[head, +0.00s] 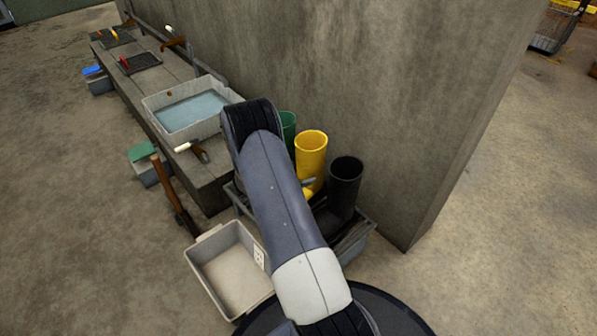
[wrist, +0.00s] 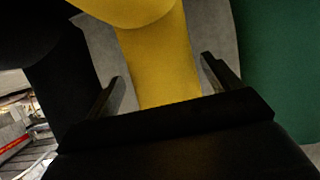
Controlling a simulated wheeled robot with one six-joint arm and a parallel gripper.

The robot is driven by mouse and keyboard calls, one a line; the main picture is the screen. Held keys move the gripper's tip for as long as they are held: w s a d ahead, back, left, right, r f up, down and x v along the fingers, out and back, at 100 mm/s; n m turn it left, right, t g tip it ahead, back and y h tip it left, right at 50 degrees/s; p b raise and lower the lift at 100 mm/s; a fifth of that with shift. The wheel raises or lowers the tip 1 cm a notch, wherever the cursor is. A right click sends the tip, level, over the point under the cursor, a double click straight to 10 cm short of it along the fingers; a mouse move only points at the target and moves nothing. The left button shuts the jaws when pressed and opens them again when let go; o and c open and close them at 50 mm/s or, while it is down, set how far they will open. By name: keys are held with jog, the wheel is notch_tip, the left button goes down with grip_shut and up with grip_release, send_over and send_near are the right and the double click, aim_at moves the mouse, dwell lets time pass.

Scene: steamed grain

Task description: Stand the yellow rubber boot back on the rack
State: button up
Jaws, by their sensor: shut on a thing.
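The yellow rubber boot (head: 311,153) stands upright in the head view, between a green boot (head: 288,128) and a black boot (head: 345,180) by the wall. Its lower part is largely hidden by my arm. The rack (head: 352,238) shows below the boots; whether the yellow boot's sole touches it is hidden. In the wrist view, my gripper (wrist: 163,69) has one finger on each side of the yellow boot (wrist: 160,75) and is shut on it. The green boot (wrist: 280,70) is on the right there, and the black boot (wrist: 65,95) on the left.
A grey-white tub (head: 210,285) sits on the floor left of the rack, with a long wooden-handled tool (head: 168,185) nearby. A stone bench (head: 205,175) carries a water basin (head: 155,103). The concrete wall (head: 400,110) rises close behind the boots.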

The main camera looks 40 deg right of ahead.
jog(key=o, duration=1.7)
jog(key=shift+f, duration=0.1)
jog(key=shift+o, duration=1)
jog(key=shift+f, duration=0.1)
jog(key=shift+a, duration=0.1)
